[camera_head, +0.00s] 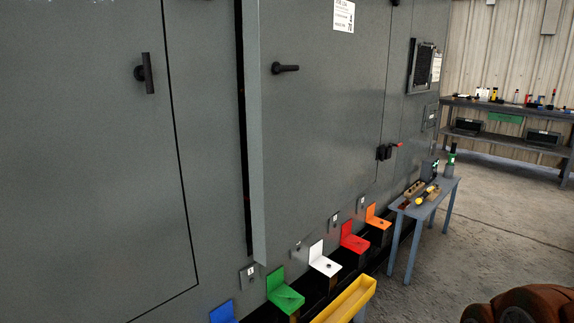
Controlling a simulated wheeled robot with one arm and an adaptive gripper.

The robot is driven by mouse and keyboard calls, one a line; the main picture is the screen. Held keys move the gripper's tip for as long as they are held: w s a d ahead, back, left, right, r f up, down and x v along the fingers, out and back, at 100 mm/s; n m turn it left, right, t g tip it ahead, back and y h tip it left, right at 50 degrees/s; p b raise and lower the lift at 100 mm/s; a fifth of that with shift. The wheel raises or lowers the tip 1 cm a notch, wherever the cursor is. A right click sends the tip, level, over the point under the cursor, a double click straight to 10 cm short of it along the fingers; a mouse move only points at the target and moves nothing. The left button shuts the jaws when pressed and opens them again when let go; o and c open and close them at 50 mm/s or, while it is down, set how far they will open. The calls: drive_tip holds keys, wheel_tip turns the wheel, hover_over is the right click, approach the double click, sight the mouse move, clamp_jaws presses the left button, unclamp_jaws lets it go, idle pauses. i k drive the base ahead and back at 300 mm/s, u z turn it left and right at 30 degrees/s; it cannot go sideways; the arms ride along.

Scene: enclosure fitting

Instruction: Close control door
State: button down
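A large grey enclosure fills the left and middle of the view. Its middle door (320,130) stands slightly ajar. The door's left edge sticks out, with a dark gap (243,130) beside it. Its black handle (285,68) lies horizontal, and a white label (343,15) is near the top. The left door (85,140) sits flush, with its black handle (147,73) upright. I cannot read which door is marked as the control door. My gripper is not in view.
Blue, green (285,290), white, red and orange brackets line the enclosure's foot. A yellow tray (347,300) stands in front. A small blue-grey table (428,198) with tools is to the right. A shelf (510,112) stands at the back. Open floor lies at right.

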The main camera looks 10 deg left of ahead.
sight(314, 130)
drive_tip(key=u, duration=1.4)
drive_tip(key=i, duration=0.45)
drive_tip(key=z, duration=0.1)
